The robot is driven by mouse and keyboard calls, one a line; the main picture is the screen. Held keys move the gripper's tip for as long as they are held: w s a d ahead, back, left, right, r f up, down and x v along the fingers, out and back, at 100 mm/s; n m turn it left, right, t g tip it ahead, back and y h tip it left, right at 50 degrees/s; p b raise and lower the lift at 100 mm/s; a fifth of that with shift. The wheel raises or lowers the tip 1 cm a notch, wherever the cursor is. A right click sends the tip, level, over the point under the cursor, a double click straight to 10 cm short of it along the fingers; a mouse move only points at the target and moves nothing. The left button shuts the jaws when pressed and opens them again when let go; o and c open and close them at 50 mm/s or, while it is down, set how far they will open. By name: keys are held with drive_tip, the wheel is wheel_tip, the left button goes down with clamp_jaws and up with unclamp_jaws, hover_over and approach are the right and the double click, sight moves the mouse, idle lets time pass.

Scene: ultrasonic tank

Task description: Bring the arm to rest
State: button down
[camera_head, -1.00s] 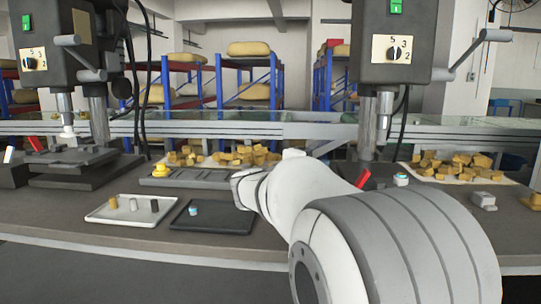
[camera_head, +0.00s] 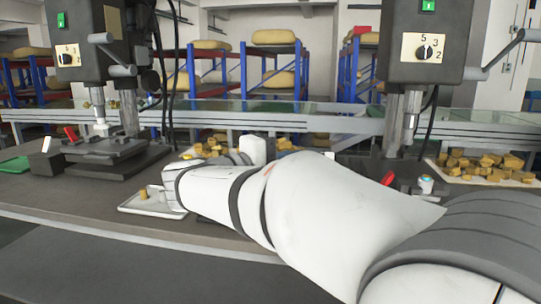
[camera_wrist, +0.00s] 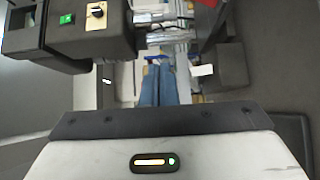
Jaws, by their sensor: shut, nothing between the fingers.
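My arm (camera_head: 300,215) reaches from the lower right of the head view towards the left, low over the bench. Its far end hides part of the pale tray (camera_head: 140,207). In the wrist view, my gripper (camera_wrist: 160,66) has its two blue fingers side by side, shut and empty. The white housing with a lit strip fills the bottom of that view. The fingers cannot be made out in the head view.
Two drill presses (camera_head: 105,150) (camera_head: 425,47) stand at the bench's back. Several yellowish chunks lie on a sheet (camera_head: 528,178) at the right. A red-handled part (camera_head: 388,178) stands near the arm. The bench front at left (camera_head: 60,205) is clear.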

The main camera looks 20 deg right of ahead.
idle(0.4)
drive_tip(key=s+f+g+y+p, duration=0.3)
drive_tip(key=s+f+y+p, duration=0.2)
drive_tip(key=s+y+p, duration=0.75)
drive_tip(key=s+a+m+y+p, duration=0.1)
drive_tip(key=a+y+p, duration=0.1)
drive_tip(key=a+p, duration=0.2)
drive_tip(key=s+a+r+m+t+y+p, duration=0.1)
drive_tip(key=a+m+y+p, duration=0.1)
drive_tip(key=a+p, duration=0.3)
drive_tip(key=y+p, duration=0.1)
drive_tip(key=p, duration=0.2)
drive_tip(key=shift+s+a+r+p, duration=0.15)
drive_tip(key=shift+a+r+p, duration=0.05)
drive_tip(key=shift+p, duration=0.1)
